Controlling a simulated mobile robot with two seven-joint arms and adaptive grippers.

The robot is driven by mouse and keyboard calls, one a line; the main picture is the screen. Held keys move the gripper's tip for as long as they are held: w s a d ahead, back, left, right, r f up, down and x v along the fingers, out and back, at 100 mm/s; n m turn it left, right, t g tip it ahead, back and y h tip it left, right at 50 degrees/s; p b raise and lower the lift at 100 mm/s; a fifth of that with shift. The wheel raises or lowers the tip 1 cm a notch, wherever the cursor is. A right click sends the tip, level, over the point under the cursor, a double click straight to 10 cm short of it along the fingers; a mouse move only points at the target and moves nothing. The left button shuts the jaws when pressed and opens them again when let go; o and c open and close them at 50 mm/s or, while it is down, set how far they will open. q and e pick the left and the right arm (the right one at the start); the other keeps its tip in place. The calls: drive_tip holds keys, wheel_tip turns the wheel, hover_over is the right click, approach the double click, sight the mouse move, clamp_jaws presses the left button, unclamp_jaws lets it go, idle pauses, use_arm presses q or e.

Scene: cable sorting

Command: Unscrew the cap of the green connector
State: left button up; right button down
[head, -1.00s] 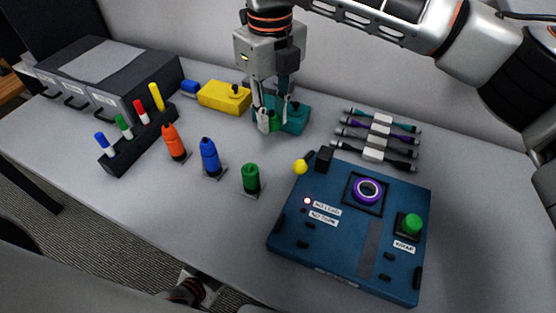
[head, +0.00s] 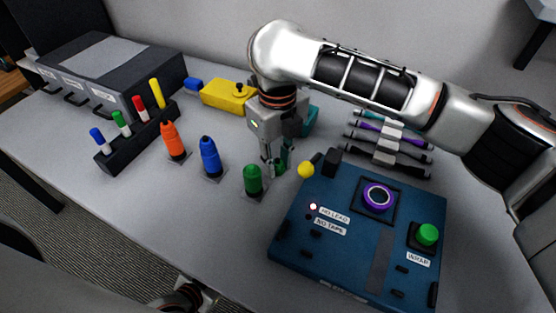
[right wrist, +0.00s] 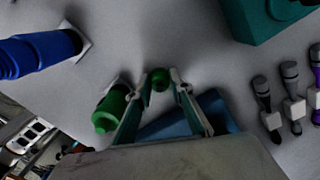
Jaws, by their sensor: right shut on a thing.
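The green connector (head: 253,181) stands upright on a small base, left of the blue box. It also shows in the right wrist view (right wrist: 108,110), left of the fingers. Its top lacks the narrow tip seen on the blue connector (head: 209,157) and the orange connector (head: 172,140). My right gripper (head: 277,168) points down just behind and right of the green connector, apart from it. It is shut on a small green cap-like piece (right wrist: 160,79), which shows between the fingertips.
A blue box (head: 340,240) with a purple ring and green button stands right of the connectors, a yellow ball (head: 306,169) at its corner. A yellow box (head: 228,94), a teal box (head: 311,120) and several cables (head: 390,140) lie behind. A marker rack (head: 138,142) stands left.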

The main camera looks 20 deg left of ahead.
sight(277, 160)
drive_tip(key=c, duration=1.8)
unclamp_jaws()
drive_tip(key=shift+r, duration=0.1)
use_arm(q)
drive_tip(key=r+p, duration=0.2)
drive_tip(key=p, duration=0.1)
drive_tip(key=shift+s+d+r, duration=0.15)
drive_tip(key=shift+s+d, duration=0.05)
drive_tip(key=shift+d, duration=0.15)
use_arm(e)
wheel_tip(277, 160, up, 12)
drive_tip(key=shift+s+r, duration=0.1)
use_arm(q)
drive_tip(key=shift+s, duration=0.15)
use_arm(e)
drive_tip(key=shift+s, duration=0.1)
